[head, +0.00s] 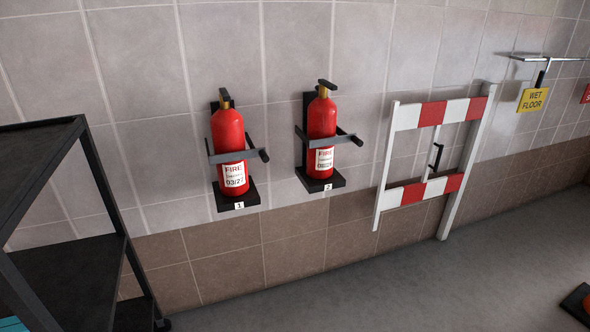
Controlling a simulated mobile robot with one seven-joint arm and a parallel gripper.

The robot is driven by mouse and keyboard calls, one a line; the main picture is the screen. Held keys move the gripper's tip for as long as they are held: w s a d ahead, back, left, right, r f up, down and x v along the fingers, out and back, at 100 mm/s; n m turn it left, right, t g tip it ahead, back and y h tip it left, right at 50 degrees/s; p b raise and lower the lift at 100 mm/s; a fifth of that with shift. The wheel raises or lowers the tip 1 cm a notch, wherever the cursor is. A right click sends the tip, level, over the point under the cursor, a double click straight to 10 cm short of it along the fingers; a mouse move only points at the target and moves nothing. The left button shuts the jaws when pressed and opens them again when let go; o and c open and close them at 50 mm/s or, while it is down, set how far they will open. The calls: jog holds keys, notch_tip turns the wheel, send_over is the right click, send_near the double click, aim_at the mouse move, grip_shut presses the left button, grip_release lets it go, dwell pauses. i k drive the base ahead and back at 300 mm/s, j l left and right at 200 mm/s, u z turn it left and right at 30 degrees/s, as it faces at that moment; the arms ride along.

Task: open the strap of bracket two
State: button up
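Two red fire extinguishers hang on the tiled wall in black brackets. Bracket two (323,183), labelled 2, is the right one and holds its extinguisher (322,118) upright. A grey strap (345,138) crosses the front of this extinguisher, with a dark handle at its right end; it appears closed. Bracket one (238,197), labelled 1, is to the left and holds a similar extinguisher (228,130) behind its own strap (230,156). My gripper is not in the head view.
A black shelf rack (100,180) stands at the left. A red-and-white barrier (411,192) stands against the wall right of bracket two. A yellow wet floor sign (534,100) hangs farther right. The grey floor (390,290) before the brackets is clear.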

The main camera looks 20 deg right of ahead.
aim_at(353, 138)
jog(key=i+l, duration=0.1)
jog(key=l, duration=0.35)
jog(key=i+l, duration=0.1)
jog(key=l, duration=0.4)
jog(key=i+l, duration=0.1)
jog(key=l, duration=0.35)
